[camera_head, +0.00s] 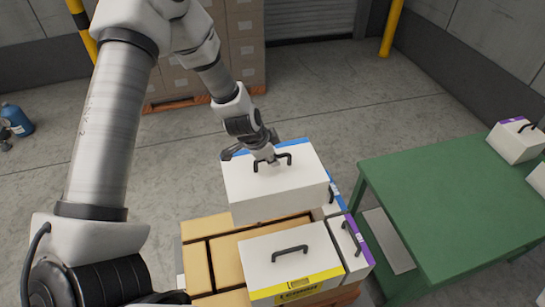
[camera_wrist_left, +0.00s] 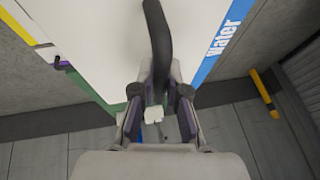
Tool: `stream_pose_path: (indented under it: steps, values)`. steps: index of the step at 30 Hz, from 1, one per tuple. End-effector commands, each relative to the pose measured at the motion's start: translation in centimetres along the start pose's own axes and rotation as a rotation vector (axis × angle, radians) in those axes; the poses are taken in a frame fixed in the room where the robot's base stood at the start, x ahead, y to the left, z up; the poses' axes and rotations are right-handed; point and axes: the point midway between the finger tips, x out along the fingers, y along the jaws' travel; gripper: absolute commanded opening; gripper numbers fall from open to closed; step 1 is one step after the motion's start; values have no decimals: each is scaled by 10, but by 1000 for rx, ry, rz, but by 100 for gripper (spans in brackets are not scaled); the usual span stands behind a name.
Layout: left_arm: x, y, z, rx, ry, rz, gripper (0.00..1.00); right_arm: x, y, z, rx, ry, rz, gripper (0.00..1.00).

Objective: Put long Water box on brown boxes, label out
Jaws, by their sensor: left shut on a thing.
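A long white box (camera_head: 272,190) with a black handle has a blue strip along its far top edge. In the left wrist view the same white box (camera_wrist_left: 100,35) shows the word "water" on that blue strip. My left gripper (camera_head: 268,160) is shut on its handle from above; the fingers also show in the left wrist view (camera_wrist_left: 158,100). The box is over the back part of the brown boxes (camera_head: 198,268), roughly level. I cannot tell whether its underside touches them. My right gripper is not in view.
A white box with a yellow label (camera_head: 290,262) sits on the stack in front. A narrow purple-edged box (camera_head: 350,243) stands at its right, with a blue-labelled one behind. A green table (camera_head: 440,205) at right carries purple-labelled boxes (camera_head: 515,142). Stacked cartons (camera_head: 245,45) stand behind.

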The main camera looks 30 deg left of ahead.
Motion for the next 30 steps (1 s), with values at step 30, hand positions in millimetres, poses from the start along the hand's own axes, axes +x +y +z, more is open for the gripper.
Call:
stream_pose_path:
  steps: [30]
  values:
    - [68,15,27,1,3,-7,0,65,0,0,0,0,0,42]
